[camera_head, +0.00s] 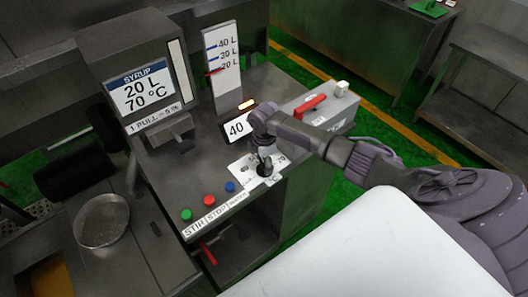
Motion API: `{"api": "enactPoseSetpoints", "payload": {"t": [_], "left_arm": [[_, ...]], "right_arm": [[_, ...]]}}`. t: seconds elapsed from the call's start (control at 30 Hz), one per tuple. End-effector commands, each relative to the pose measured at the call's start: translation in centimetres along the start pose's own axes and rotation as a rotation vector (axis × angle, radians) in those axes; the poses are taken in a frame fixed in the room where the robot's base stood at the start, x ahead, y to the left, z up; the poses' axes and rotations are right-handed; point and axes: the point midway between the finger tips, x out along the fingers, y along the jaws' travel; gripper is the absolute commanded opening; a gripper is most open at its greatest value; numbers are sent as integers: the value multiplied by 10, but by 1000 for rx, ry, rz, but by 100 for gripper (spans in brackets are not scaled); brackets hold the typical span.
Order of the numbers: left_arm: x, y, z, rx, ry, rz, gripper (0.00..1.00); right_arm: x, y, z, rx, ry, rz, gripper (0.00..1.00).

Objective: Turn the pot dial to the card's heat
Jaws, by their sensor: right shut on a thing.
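The card (142,91) stands at the back left of the steel counter and reads "SYRUP 20 L 70 °C", with "1 PULL = 5 %" below. The pot dial (265,169) is a black knob on a white scale plate on the counter top. My right gripper (263,153) reaches in from the right, points down and is shut on the dial knob. The gripper hides part of the knob and scale, so the dial's pointer cannot be read. My left gripper is not in view.
Green, red and blue buttons (208,200) line the counter's front edge. A level gauge (222,60) marked in litres stands behind. A grey box with a red handle (309,106) is right of the dial. A round pan (101,220) sits lower left.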

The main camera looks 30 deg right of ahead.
Motion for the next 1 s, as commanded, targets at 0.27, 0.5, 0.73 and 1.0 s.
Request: {"api": "enactPoseSetpoints", "payload": {"t": [0.27, 0.5, 0.73, 1.0], "left_arm": [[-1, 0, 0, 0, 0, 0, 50], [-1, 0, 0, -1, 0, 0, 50], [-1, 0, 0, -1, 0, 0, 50], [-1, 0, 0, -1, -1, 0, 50]], "right_arm": [[-1, 1, 2, 263, -1, 4, 30], [-1, 1, 3, 492, -1, 4, 30], [-1, 0, 3, 709, -1, 4, 30], [-1, 0, 4, 956, 0, 3, 30]]}}
